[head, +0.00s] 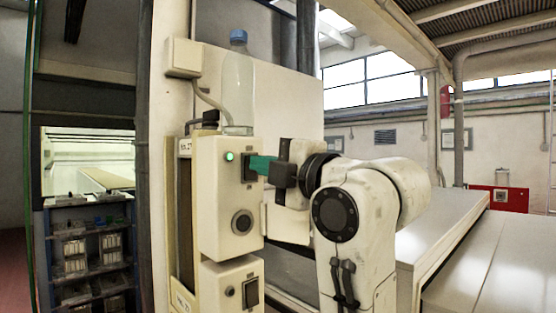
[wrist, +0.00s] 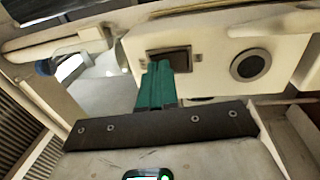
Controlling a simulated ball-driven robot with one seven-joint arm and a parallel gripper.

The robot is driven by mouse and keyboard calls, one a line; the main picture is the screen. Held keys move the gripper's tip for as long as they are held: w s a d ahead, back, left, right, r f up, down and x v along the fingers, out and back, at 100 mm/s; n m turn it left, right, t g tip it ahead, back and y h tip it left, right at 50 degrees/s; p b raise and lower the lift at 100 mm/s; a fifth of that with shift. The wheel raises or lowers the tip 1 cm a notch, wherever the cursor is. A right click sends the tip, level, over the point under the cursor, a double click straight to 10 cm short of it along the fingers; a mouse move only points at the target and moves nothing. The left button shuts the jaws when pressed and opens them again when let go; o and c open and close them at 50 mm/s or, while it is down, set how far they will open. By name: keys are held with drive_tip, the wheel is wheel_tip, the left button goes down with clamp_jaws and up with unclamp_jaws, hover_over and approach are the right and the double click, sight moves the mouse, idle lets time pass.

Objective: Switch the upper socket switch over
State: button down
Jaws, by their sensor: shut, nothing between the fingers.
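The upper socket box (head: 212,200) is cream, with a lit green lamp (head: 229,156), a dark switch (head: 248,172) and a round socket (head: 242,222) below. My gripper (head: 252,163) has teal fingers, shut and empty, with their tips at the upper switch. In the wrist view the fingers (wrist: 160,68) overlap the dark rectangular switch (wrist: 181,55), beside the round socket (wrist: 250,65). The tips hide part of the switch, so I cannot tell its position or whether they touch it.
A clear bottle (head: 238,90) with a blue cap stands on the upper box. A lower box (head: 215,285) with its own switch (head: 250,292) hangs beneath. A dark rack (head: 90,209) stands left. Long pale covers (head: 450,235) lie right.

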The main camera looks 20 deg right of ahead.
drive_tip(key=shift+w, duration=0.1)
idle(0.3)
drive_tip(key=shift+w+a+r, duration=0.2)
drive_tip(key=shift+w+r, duration=0.05)
drive_tip(key=shift+r, duration=0.4)
drive_tip(key=shift+s, duration=0.1)
